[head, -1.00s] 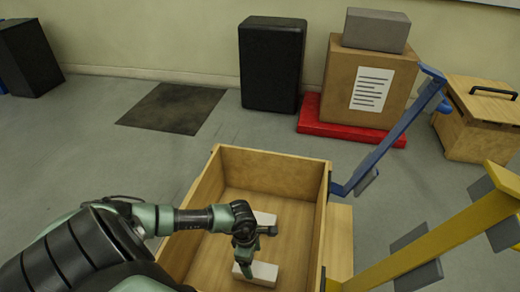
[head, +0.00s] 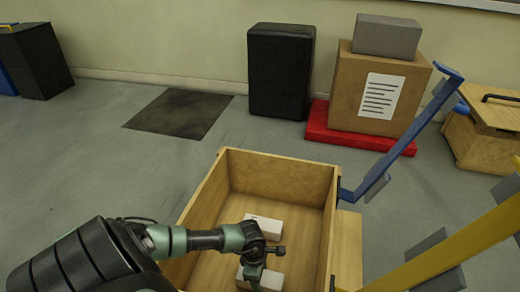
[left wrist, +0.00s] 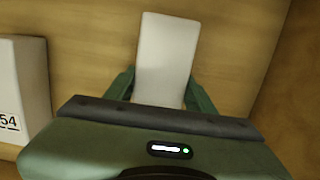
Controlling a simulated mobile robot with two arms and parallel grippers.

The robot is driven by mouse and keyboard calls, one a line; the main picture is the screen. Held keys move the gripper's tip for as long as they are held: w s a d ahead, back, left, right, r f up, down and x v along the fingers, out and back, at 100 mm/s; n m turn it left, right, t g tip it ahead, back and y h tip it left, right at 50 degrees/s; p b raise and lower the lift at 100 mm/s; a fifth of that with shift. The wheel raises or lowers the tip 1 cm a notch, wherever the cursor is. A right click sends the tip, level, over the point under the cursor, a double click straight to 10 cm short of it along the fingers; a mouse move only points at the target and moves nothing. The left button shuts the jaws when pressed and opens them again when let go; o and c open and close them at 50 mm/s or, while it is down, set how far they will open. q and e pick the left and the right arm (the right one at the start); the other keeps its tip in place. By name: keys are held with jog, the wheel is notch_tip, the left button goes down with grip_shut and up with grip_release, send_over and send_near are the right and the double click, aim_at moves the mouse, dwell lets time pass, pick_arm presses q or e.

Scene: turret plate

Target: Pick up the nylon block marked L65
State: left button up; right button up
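A white block (head: 265,279) lies on the floor of an open wooden box (head: 280,165), under my left gripper (head: 253,284). In the left wrist view the fingers of my left gripper (left wrist: 160,88) stand on both sides of a plain white block (left wrist: 165,55). They are close along its sides; I cannot tell whether they press on it. No marking shows on this block. A second white block (head: 264,227) lies farther back in the box. In the left wrist view a white block with a label ending in 54 (left wrist: 20,90) lies to the left. My right gripper is out of view.
The box walls stand close around my left gripper. A blue bar (head: 405,140) and a yellow bar (head: 455,245) slant up at the right. A black cabinet (head: 281,72), a carton (head: 378,88) on a red base and a wooden chest (head: 485,140) stand behind.

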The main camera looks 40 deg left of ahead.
pick_arm(q)
grip_shut()
jog(key=shift+r, duration=0.2)
